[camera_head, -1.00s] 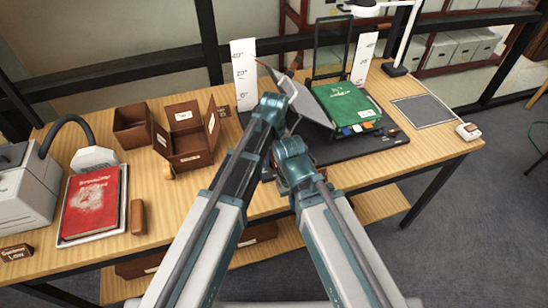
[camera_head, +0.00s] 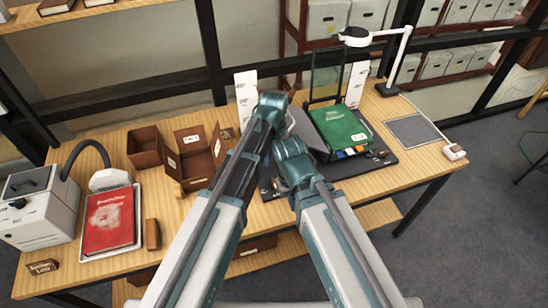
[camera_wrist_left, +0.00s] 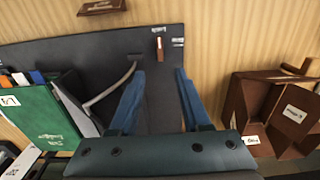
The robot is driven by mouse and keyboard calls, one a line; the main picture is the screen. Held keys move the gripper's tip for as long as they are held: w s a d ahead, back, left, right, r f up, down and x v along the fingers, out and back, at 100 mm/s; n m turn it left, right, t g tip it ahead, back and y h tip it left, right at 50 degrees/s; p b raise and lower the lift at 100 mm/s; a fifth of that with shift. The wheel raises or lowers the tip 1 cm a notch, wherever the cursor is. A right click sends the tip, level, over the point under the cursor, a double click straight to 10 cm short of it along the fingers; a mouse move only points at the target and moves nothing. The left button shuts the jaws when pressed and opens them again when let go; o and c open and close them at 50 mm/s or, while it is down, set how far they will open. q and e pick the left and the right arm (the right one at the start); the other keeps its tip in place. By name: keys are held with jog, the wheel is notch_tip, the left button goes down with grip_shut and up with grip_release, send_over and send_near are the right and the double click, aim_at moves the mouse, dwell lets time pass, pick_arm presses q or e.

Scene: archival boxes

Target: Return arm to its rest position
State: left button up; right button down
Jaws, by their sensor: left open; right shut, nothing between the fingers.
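My left arm reaches up from the lower left in the head view. Its wrist end, with the left gripper (camera_head: 272,106), is in front of the work mat; its fingers are hidden there. In the left wrist view, the left gripper (camera_wrist_left: 158,88) shows two blue fingers, spread apart with nothing between them, above the dark mat (camera_wrist_left: 65,48). My right arm ends lower and to the right; its right gripper (camera_head: 290,165) is mostly hidden behind its own wrist, with nothing seen held. The two wrists are close together.
A green box (camera_head: 341,128) rests on the mat at right. Brown open boxes (camera_head: 197,160) and a red book (camera_head: 108,220) on a tray are at left. A white ruler stand (camera_head: 245,95) and lamp (camera_head: 400,60) stand behind. A grey pad (camera_head: 414,130) lies right.

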pick_arm(q)
jog(key=shift+r, duration=0.5)
pick_arm(e)
jog(key=shift+r, duration=0.5)
pick_arm(q)
jog(key=shift+a, duration=0.15)
jog(key=s+a+m, duration=0.4)
jog(key=s+a, duration=0.7)
jog(key=a, duration=0.6)
jog(key=s+d+m+y, duration=0.1)
jog(key=s+d+m, duration=0.2)
jog(key=s+d, duration=0.3)
jog(key=d, duration=0.5)
jog(key=shift+m, duration=0.3)
jog(key=shift+s, duration=0.1)
pick_arm(e)
jog(key=c, duration=1.6)
grip_release()
